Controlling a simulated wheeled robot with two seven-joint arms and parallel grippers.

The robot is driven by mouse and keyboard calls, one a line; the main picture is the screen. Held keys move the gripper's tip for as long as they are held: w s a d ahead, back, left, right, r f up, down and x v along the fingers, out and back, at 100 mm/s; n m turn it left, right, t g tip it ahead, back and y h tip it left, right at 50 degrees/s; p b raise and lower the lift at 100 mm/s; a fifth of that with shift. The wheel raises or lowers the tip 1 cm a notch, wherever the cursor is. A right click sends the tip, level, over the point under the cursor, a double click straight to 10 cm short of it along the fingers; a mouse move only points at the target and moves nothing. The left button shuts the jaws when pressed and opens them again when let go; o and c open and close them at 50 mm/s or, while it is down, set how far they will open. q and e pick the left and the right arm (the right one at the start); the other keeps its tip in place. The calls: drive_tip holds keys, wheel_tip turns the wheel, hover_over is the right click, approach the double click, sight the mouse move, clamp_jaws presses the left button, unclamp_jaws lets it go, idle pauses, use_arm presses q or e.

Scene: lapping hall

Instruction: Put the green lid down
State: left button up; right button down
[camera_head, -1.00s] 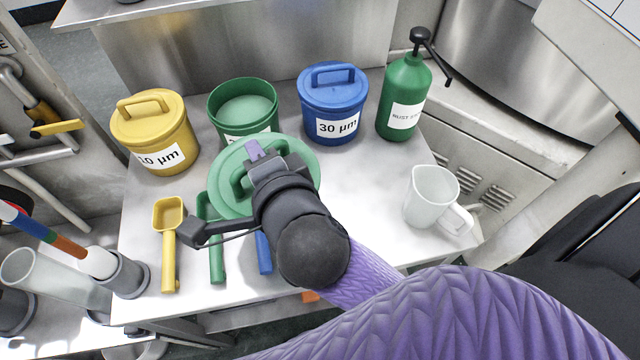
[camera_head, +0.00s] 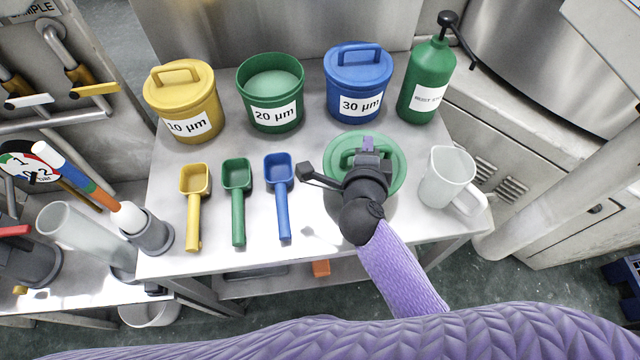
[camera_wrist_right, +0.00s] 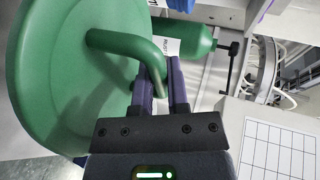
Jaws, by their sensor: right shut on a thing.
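The round green lid (camera_head: 395,166) is in the head view, over the table (camera_head: 300,228) between the blue scoop and the clear jug. My right gripper (camera_head: 368,146) is shut on the lid's bar handle, which the gripper partly hides. In the right wrist view the lid (camera_wrist_right: 60,90) fills the left side, with its handle between the fingers (camera_wrist_right: 160,85). I cannot tell whether the lid touches the table. The green 20 µm tub (camera_head: 271,115) stands open at the back, with pale green contents. My left gripper is not in view.
A lidded yellow tub (camera_head: 184,103), a lidded blue tub (camera_head: 357,84) and a green pump bottle (camera_head: 426,83) line the back. Yellow (camera_head: 193,205), green (camera_head: 237,200) and blue (camera_head: 281,195) scoops lie left of the lid. A clear jug (camera_head: 445,180) stands close on its right.

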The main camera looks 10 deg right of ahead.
wheel_tip(320, 180, down, 10)
drive_tip(key=b, duration=0.5)
drive_tip(key=shift+r+b, duration=0.25)
drive_tip(key=shift+b, duration=0.05)
drive_tip(key=shift+f, duration=0.15)
drive_tip(key=shift+r, duration=0.25)
drive_tip(key=shift+f, duration=0.15)
drive_tip(key=c, duration=0.6)
unclamp_jaws()
